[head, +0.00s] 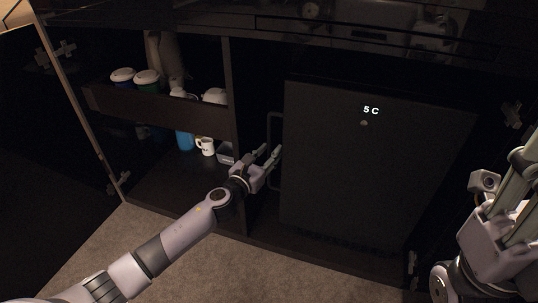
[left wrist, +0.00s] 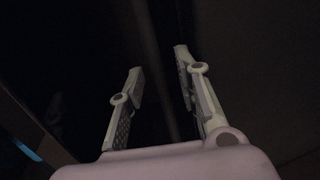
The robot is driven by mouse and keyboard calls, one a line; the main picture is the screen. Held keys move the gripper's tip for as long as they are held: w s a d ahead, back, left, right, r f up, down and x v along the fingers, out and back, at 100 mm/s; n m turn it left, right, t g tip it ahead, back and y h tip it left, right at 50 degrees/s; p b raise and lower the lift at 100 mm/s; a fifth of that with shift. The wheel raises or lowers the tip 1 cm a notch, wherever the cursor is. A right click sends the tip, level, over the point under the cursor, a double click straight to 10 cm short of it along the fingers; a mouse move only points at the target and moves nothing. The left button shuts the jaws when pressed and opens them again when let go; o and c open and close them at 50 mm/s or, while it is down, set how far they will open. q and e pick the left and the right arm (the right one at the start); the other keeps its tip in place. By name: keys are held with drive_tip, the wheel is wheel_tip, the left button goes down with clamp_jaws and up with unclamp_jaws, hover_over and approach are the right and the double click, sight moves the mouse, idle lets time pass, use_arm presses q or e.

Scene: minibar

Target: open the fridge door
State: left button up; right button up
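The dark fridge door (head: 375,175) is closed, with a "5 C" display near its top. Its thin vertical handle (head: 270,125) runs along the door's left edge. My left gripper (head: 272,155) is at the handle, with its fingers apart. I cannot tell whether it touches the handle. In the left wrist view the left gripper (left wrist: 158,75) is open, with a dark vertical edge seen between the fingers; nothing is clearly clamped. My right gripper (head: 522,195) is at the right edge of the head view, away from the door, with its fingers apart and partly cut off.
An open cabinet door (head: 55,135) stands at the left. The open cabinet holds lidded cups, a white mug (head: 205,146) and a blue container (head: 185,140). A dark counter (head: 300,30) lies above. Carpet (head: 290,270) in front of the fridge is clear.

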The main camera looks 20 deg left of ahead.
use_arm(q)
drive_tip(key=shift+w, duration=0.15)
clamp_jaws()
idle(0.4)
idle(0.5)
